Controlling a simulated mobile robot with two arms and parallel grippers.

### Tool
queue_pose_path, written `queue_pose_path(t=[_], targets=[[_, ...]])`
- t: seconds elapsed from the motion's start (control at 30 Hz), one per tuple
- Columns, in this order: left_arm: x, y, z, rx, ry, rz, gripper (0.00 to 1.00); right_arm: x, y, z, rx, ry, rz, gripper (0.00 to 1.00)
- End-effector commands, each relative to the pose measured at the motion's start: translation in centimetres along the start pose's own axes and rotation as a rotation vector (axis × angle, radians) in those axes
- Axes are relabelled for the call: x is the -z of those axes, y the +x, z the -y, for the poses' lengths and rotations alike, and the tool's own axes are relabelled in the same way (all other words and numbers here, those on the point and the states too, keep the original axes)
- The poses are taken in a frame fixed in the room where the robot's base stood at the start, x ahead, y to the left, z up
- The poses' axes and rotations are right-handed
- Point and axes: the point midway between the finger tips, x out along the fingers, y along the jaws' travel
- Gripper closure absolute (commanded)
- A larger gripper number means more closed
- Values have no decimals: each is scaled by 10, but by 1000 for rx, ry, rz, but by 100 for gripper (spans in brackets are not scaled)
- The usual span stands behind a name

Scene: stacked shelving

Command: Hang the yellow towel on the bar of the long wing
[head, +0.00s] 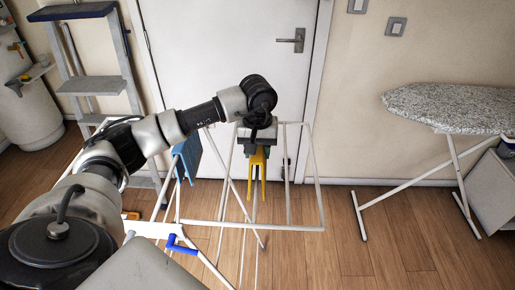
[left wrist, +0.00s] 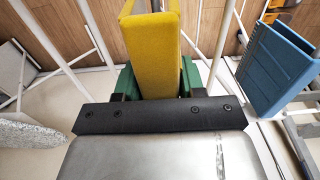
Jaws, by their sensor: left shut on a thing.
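The yellow towel (head: 258,172) hangs folded below my left gripper (head: 257,149). In the left wrist view the towel (left wrist: 150,55) sits between the green fingers of my left gripper (left wrist: 157,82), which is shut on it. The white drying rack (head: 275,227) stands under and around the gripper, with thin bars on both sides of the towel. A white bar shows close to the towel's right side in the left wrist view. I cannot tell whether the towel touches or straddles any bar. My right gripper is not in view.
A blue towel (head: 187,158) hangs on the rack left of the yellow one. A blue piece (head: 181,245) is on the rack's near frame. A stepladder (head: 92,85) stands left, an ironing board (head: 450,108) right. A closed white door (head: 220,50) is behind.

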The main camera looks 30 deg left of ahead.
Motion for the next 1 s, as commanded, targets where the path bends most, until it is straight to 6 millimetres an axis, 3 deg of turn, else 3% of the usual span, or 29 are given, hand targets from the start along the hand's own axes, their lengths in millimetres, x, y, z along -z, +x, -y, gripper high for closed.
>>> queue_pose_path(t=[0.6,1.0], targets=[[0,53,0,-1,-1,-2,94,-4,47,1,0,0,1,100],[0,70,0,-1,-1,-1,94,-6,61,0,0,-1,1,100]])
